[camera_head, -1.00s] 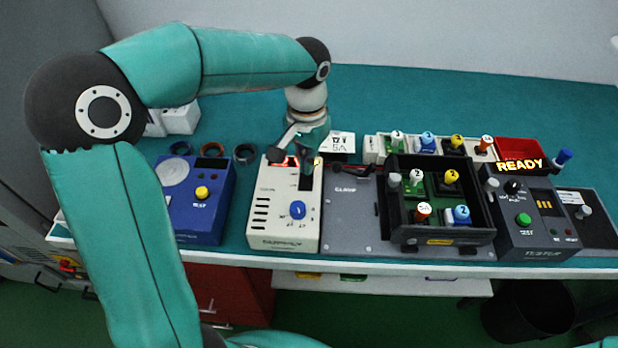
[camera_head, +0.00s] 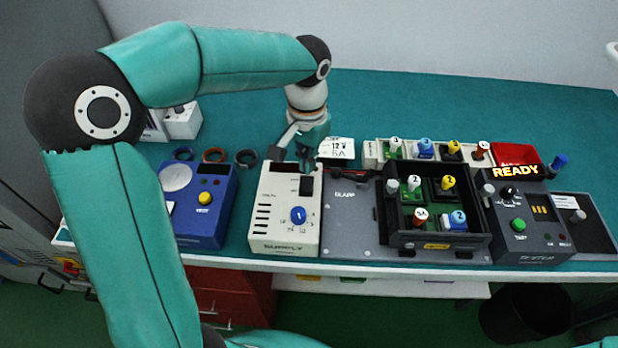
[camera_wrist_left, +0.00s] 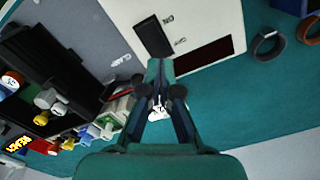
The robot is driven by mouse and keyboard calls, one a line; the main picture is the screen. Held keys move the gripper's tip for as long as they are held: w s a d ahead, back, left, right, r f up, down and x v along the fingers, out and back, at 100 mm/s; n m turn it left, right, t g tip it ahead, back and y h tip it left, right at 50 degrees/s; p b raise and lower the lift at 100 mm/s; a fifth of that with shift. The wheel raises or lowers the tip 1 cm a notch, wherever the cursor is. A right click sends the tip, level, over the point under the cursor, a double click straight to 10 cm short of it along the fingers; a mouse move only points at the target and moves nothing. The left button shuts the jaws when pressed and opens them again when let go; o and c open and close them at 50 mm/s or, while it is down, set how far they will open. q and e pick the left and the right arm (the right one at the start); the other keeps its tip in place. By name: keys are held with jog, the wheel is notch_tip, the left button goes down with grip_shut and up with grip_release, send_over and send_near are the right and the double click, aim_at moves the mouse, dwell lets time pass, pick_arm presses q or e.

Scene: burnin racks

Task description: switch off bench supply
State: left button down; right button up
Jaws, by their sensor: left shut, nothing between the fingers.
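The bench supply (camera_head: 280,232) is a cream box with a blue knob (camera_head: 298,215), a dark rocker switch (camera_head: 306,186) and a dark display window (camera_head: 284,167). The window shows no lit digits. In the left wrist view the supply's switch (camera_wrist_left: 153,37) and its blank display (camera_wrist_left: 203,54) show near the fingertips. My left gripper (camera_head: 302,160) is at the back edge of the supply, its fingers shut and empty (camera_wrist_left: 160,66). Whether it touches the supply I cannot tell. My right gripper is not in view.
A blue tester box (camera_head: 204,225) stands left of the supply. A grey clamp plate (camera_head: 350,220) and black rack (camera_head: 440,238) with several coloured modules stand right of it. A dark tester (camera_head: 535,235) reads READY.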

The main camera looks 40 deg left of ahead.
aim_at(307, 178)
pick_arm(q)
jog(key=shift+r+p, duration=1.5)
jog(key=shift+r, duration=0.6)
